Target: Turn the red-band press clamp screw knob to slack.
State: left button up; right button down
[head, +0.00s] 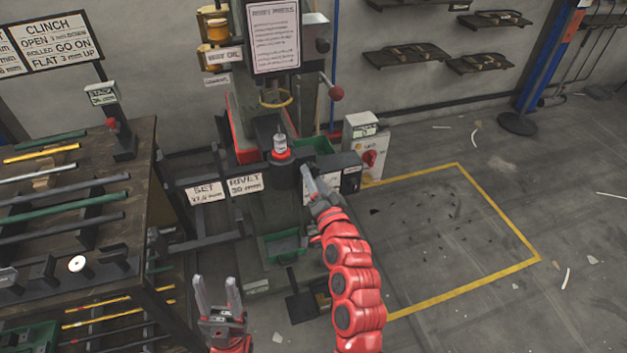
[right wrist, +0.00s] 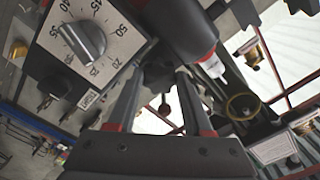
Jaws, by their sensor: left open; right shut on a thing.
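The press (head: 265,105) stands in the middle of the head view. A dark cylinder with a red band (head: 281,154) sits on it; the red band and white tip also show in the right wrist view (right wrist: 209,60). My right gripper (head: 309,178) reaches the right side of this cylinder. In the right wrist view its fingers are shut on a small dark knob (right wrist: 157,73), largely hidden between the fingertips. My left gripper (head: 216,282) is open and empty, low in front of the press.
A numbered dial with a grey pointer (right wrist: 82,40) is close to the right fingers. A control box with a red switch (head: 369,158) stands right of the press. A rack of rods (head: 135,190) is on the left. The yellow-outlined floor (head: 450,225) on the right is open.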

jog(key=shift+f+n+b, duration=0.2)
jog(key=shift+n+b, duration=1.15)
jog(key=shift+n, duration=3.65)
jog(key=shift+c, duration=1.5)
grip_release()
jog(key=shift+r, duration=0.1)
